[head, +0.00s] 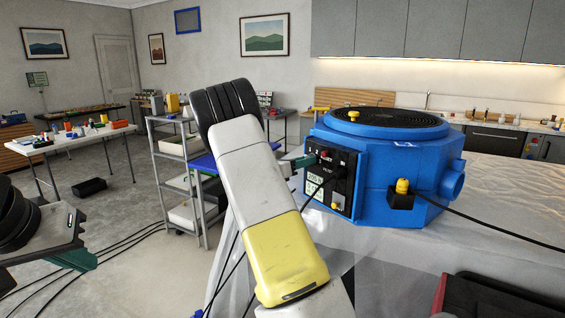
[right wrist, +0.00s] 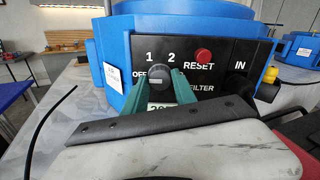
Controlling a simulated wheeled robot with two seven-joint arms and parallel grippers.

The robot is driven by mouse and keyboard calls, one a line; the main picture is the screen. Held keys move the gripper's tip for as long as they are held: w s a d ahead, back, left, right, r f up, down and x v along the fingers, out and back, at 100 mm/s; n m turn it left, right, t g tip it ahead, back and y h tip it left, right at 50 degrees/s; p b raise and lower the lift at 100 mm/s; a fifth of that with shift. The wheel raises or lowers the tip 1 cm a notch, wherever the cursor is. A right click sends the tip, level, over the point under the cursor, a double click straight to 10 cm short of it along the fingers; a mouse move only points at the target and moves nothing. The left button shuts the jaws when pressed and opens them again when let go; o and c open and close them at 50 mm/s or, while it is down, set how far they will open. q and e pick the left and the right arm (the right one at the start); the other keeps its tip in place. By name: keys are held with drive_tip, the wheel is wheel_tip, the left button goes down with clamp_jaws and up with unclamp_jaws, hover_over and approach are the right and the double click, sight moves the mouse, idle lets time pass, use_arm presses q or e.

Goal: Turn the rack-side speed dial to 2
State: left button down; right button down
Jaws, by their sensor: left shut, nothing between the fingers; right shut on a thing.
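A blue air mover (head: 400,175) stands on the plastic-covered table, with a black control panel (head: 331,178) on its left side. In the right wrist view the panel carries a dial (right wrist: 157,74) with OFF, 1 and 2 marked around it and a red RESET button (right wrist: 203,56). My right gripper (head: 303,161) is at the panel; its green fingers (right wrist: 163,77) are shut on the dial from both sides. The fingers partly cover the dial, and I cannot tell which mark it points to. My left gripper (head: 85,262) is shut and empty at the lower left, far from the panel.
A black cable runs from a yellow plug (head: 403,187) on the air mover. A grey shelf cart (head: 173,150) stands left of my right arm. Another blue machine (right wrist: 301,48) shows at the right in the wrist view. Cables lie on the open floor at left.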

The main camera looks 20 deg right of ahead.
drive_tip(key=shift+m, duration=0.5)
drive_tip(key=m, duration=2.2)
drive_tip(key=shift+f+m, duration=0.1)
drive_tip(key=shift+m, duration=0.2)
drive_tip(key=shift+a, duration=0.1)
drive_tip(key=c, duration=1)
unclamp_jaws()
